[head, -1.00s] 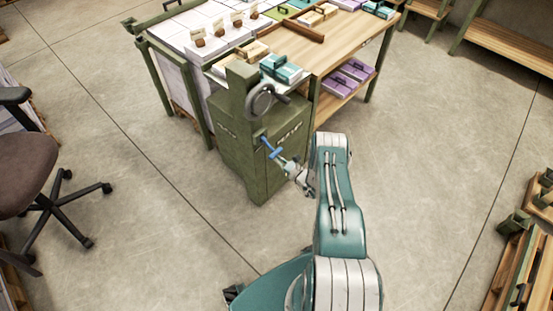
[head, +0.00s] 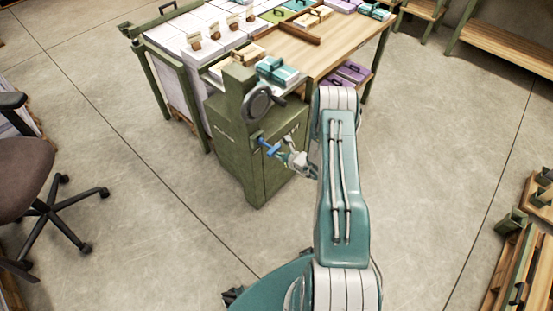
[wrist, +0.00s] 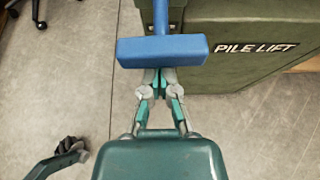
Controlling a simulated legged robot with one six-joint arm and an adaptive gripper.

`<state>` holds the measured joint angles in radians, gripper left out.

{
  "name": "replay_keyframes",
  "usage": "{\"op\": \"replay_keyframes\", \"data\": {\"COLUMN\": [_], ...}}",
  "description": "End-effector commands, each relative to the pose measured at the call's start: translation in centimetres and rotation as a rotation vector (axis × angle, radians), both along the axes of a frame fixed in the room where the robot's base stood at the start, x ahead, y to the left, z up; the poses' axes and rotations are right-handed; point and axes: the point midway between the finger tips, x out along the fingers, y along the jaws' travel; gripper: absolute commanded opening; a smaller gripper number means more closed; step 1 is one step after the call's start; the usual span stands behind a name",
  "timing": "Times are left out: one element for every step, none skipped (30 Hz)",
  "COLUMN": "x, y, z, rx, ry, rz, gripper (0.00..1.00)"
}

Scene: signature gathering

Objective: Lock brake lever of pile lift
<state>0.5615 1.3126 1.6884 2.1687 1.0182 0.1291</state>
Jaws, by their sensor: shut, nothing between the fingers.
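The pile lift is a green cabinet (head: 258,150) with a dark handwheel (head: 257,103) on its upper part. It also shows in the wrist view (wrist: 235,60) with its "PILE LIFT" lettering. The blue brake lever (head: 268,147) sticks out from the cabinet front, below the handwheel. In the wrist view the lever's blue crossbar (wrist: 162,51) lies level across the picture, its stem running up. My gripper (head: 284,154) is at the lever; in the wrist view its fingertips (wrist: 160,78) are together just below the crossbar, with nothing between them. Whether they touch the bar is unclear.
A wooden table (head: 345,48) with stacked goods stands behind the lift. A brown office chair (head: 20,170) is at the left. Wooden pallets (head: 520,262) are at the lower right. The concrete floor between is clear.

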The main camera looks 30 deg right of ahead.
Motion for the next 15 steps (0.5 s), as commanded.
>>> {"op": "replay_keyframes", "data": {"x": [0.2, 0.2, 0.2, 0.2, 0.2, 0.2, 0.2, 0.3, 0.3, 0.3, 0.3, 0.3, 0.4, 0.4, 0.4], "y": [0.0, 0.0, 0.1, 0.0, 0.0, 0.1, 0.1, 0.1, 0.1, 0.1, 0.1, 0.1, 0.1, 0.1, 0.1], "z": [0.8, 1.1, 1.4, 1.6, 1.8, 2.1, 2.3, 2.5, 2.7, 2.7, 2.8, 3.0, 3.2, 3.3, 3.4], "rx": [-0.016, -0.026, -0.035, -0.044, -0.051, -0.060, -0.067, -0.072, -0.080, -0.078, -0.077, -0.077, -0.077, -0.077, -0.077], "ry": [0.033, 0.056, 0.086, 0.106, 0.127, 0.153, 0.171, 0.189, 0.209, 0.212, 0.210, 0.209, 0.209, 0.208, 0.208], "rz": [0.003, 0.003, 0.002, 0.001, 0.002, 0.002, 0.002, 0.002, 0.003, 0.002, 0.000, 0.000, 0.000, 0.000, 0.000], "gripper": [0.00, 0.00, 0.00, 0.00, 0.00, 0.00, 0.00, 0.00, 0.00, 0.00, 0.00, 0.00, 0.00, 0.00, 0.00]}}
